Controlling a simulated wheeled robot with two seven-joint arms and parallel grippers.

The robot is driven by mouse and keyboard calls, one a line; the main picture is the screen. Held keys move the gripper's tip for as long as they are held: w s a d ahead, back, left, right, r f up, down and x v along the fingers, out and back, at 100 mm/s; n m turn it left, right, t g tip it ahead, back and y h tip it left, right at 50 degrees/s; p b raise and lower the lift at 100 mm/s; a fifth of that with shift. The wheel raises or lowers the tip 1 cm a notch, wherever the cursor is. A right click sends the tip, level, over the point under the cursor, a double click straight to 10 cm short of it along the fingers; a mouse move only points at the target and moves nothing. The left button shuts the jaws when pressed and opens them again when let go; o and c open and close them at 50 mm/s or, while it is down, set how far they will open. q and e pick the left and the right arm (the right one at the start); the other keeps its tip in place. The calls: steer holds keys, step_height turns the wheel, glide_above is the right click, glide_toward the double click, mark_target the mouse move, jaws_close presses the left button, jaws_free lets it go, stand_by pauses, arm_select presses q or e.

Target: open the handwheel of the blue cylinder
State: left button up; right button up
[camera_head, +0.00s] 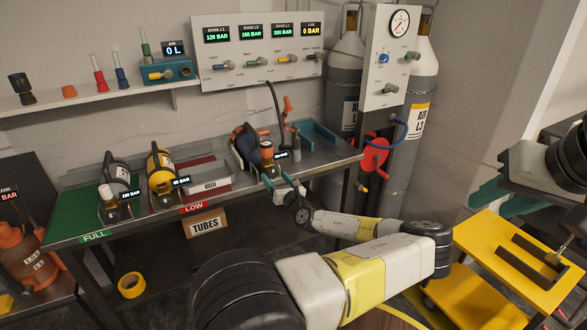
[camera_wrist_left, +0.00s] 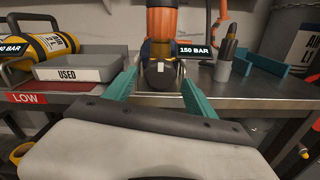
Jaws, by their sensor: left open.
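The blue cylinder (camera_head: 239,138) lies on the bench, its valve end toward me. An orange fitting (camera_head: 266,152) stands upright on the valve, with a 150 BAR tag beside it. In the left wrist view the orange fitting (camera_wrist_left: 162,22) is large and hides much of the cylinder. A dark round knob with a pale mark, apparently the handwheel (camera_wrist_left: 161,75), faces me below it. My left gripper (camera_head: 283,182) is open at the valve end; its teal fingers stand either side of the knob, with contact unclear. My right gripper (camera_head: 504,198) is at the far right, partly visible.
A grey USED tray (camera_head: 205,185) and a yellow cylinder (camera_head: 160,168) lie left of the blue cylinder. A dark hose (camera_head: 274,105) and a teal cradle (camera_head: 318,135) are close by on its right. A yellow cart (camera_head: 490,260) stands at the right.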

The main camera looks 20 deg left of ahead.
arm_select(q)
steer(key=shift+x, duration=0.85)
steer(key=c, duration=1.4)
steer(key=shift+n, duration=0.3)
